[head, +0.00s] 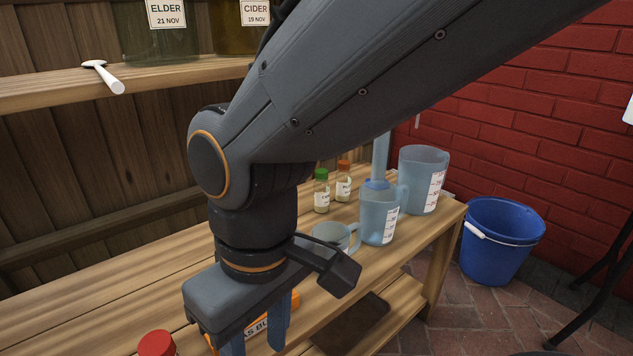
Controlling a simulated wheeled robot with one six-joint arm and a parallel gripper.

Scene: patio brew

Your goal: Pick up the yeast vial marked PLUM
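My gripper (255,338) is low in the head view, pointing down, its two blue-grey fingers apart. The lower ends of the fingers are near the picture's bottom edge. No vial shows between them. A small vial with a green cap (321,191) and one with an orange cap (343,181) stand upright on the bench, beyond my gripper and to its right. Their labels are too small to read. A red cap (157,344) shows at the bottom edge, left of my gripper; what it sits on is mostly cut off. I cannot tell which vial is marked PLUM.
An orange object lettered "AS BU" (291,301) is behind my fingers. A clear mug (335,236), a blue-tinted jug (379,215) and a larger measuring jug (422,180) stand on the wooden bench (120,285). A shelf (150,78) holds jars and a white spoon. A blue bucket (500,240) stands right.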

